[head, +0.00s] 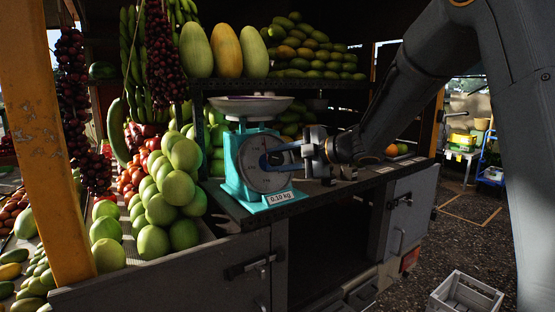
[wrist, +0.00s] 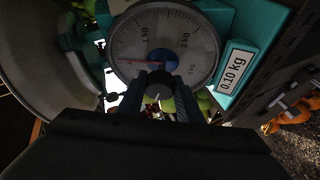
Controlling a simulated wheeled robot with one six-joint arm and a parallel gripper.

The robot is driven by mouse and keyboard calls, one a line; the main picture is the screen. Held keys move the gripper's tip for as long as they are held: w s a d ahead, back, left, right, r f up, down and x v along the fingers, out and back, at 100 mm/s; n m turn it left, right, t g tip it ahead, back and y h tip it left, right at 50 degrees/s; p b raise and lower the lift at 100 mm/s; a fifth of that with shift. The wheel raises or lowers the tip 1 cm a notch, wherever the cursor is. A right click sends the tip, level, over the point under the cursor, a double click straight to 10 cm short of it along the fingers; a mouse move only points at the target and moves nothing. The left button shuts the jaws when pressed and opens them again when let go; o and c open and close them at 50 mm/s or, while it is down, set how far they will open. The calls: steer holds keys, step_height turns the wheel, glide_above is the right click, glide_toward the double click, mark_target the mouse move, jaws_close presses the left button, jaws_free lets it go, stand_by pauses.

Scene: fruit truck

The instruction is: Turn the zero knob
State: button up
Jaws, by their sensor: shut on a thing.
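A turquoise scale (head: 231,175) stands on the counter with a round white dial and a silver pan (head: 252,105) on top. A label reading 0.10 kg (head: 280,197) sits at its lower front. In the wrist view the dial (wrist: 165,30) has a red needle pointing to the left. The dark zero knob (wrist: 160,81) has a light mark on it. My gripper (head: 268,160) reaches the scale from the right, and its blue fingers are shut on the knob, one on each side. In the head view the fingers hide the knob.
Green round fruit (head: 167,195) is piled left of the scale. Melons (head: 227,52) and more fruit fill the shelf behind. The dark counter (head: 325,190) is clear right of the scale, beneath my arm. A white crate (head: 465,293) stands on the ground at lower right.

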steer(key=n, duration=0.2)
steer(key=n+g+h+p, duration=0.1)
steer(key=n, duration=0.1)
steer(key=n+g+h+p, duration=0.1)
steer(key=n, duration=0.1)
steer(key=shift+r, duration=0.25)
steer(key=n+h+p, duration=0.1)
steer(key=n, duration=0.1)
steer(key=n+h+p, duration=0.1)
steer(key=n+p, duration=0.1)
steer(key=n, duration=0.1)
steer(key=shift+f+h, duration=0.1)
steer(key=shift+h, duration=0.2)
steer(key=o, duration=1)
steer(key=shift+o, duration=0.2)
steer(key=b+v, duration=0.2)
steer(key=v, duration=0.5)
steer(key=shift+d+r, duration=0.2)
steer(key=shift+r, duration=0.1)
